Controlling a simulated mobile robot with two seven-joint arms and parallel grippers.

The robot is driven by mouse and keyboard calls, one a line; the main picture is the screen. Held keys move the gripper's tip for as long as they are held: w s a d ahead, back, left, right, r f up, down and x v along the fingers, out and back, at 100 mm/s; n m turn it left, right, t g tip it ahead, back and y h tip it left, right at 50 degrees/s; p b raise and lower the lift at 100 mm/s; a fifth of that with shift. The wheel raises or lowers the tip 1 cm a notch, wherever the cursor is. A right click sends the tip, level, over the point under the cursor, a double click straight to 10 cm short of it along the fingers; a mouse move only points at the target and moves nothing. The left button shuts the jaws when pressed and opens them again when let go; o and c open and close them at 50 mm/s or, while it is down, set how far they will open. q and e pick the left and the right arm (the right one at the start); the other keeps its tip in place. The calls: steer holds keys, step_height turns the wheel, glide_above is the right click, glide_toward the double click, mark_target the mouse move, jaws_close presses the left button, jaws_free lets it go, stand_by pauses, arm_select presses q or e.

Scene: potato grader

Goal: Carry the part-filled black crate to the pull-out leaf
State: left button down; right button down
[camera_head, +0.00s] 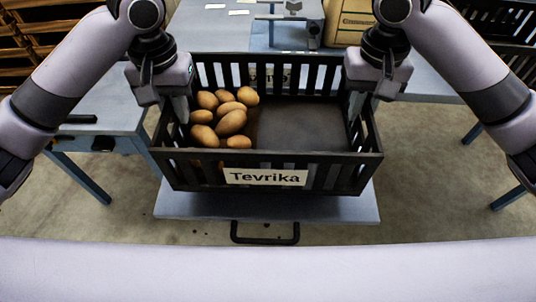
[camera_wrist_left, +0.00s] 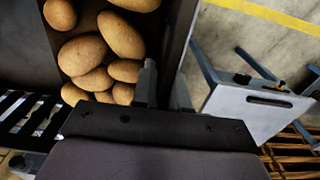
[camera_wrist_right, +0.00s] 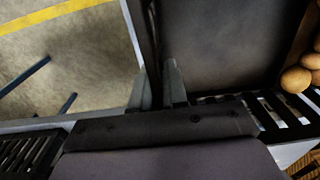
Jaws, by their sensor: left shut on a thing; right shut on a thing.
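The black crate (camera_head: 335,170) with slatted walls and a "Tevrika" label is upright over the pull-out leaf (camera_head: 345,209). Several potatoes (camera_head: 231,122) lie in its left half; the right half of its floor is bare. The leaf's front strip and black handle (camera_head: 265,239) show in front of the crate. I cannot tell whether the crate's underside touches the leaf. My left gripper (camera_head: 181,108) is shut on the left wall, also seen in the left wrist view (camera_wrist_left: 165,85). My right gripper (camera_head: 357,106) is shut on the right wall, also in the right wrist view (camera_wrist_right: 160,85).
A blue-grey table (camera_head: 105,105) stands at the left, and more tabletop (camera_head: 432,82) extends at the right. A cardboard box (camera_head: 350,22) is at the back. Another black crate (camera_head: 505,30) stands at the back right, and wooden crates (camera_head: 35,30) at the back left.

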mark_target(355, 125)
steer(key=shift+f, duration=0.1)
stand_by(0.3)
